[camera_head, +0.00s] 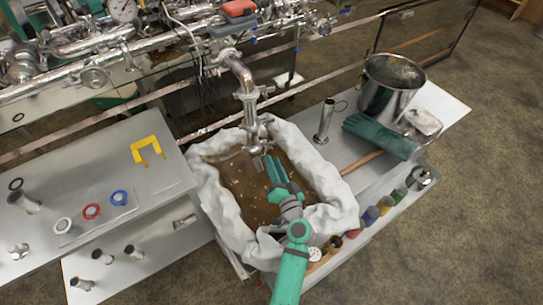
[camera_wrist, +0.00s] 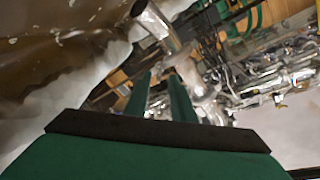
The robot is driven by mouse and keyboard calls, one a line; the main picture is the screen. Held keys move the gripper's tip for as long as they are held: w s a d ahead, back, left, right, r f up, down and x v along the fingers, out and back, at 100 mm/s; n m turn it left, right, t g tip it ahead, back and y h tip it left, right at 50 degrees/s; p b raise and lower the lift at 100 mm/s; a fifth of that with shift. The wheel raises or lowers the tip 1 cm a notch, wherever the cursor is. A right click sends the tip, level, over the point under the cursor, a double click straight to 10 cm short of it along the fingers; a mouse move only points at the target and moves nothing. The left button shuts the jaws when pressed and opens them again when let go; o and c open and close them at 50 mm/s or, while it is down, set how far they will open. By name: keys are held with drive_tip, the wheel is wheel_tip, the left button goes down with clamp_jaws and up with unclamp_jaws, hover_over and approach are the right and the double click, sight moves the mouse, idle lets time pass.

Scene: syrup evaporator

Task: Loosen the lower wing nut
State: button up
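A steel pipe with clamped joints (camera_head: 247,95) comes down over the lined basin in the head view. The lower clamp (camera_head: 264,119) is a small bright patch on it, and its wing nut is too small to make out clearly. My gripper (camera_head: 273,163) is just below and right of the pipe's lower end, fingers pointing up toward it. In the wrist view my gripper (camera_wrist: 160,77) has two green fingers apart, with a gap between them. Shiny metal fittings (camera_wrist: 185,65) show at and beyond the fingertips; I cannot tell whether they touch.
The basin with a white cloth liner (camera_head: 338,200) holds brown liquid under my arm. A steel pot (camera_head: 390,85), green gloves (camera_head: 380,138) and a steel cylinder (camera_head: 324,121) are on the right bench. A yellow bracket (camera_head: 147,150) lies on the left table. Pipework (camera_head: 90,75) runs behind.

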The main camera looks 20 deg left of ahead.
sight(266, 148)
drive_tip(key=shift+x, duration=1.8)
drive_tip(key=shift+c, duration=0.6)
clamp_jaws()
drive_tip(key=shift+n, duration=2.9)
drive_tip(key=shift+o, duration=0.6)
unclamp_jaws()
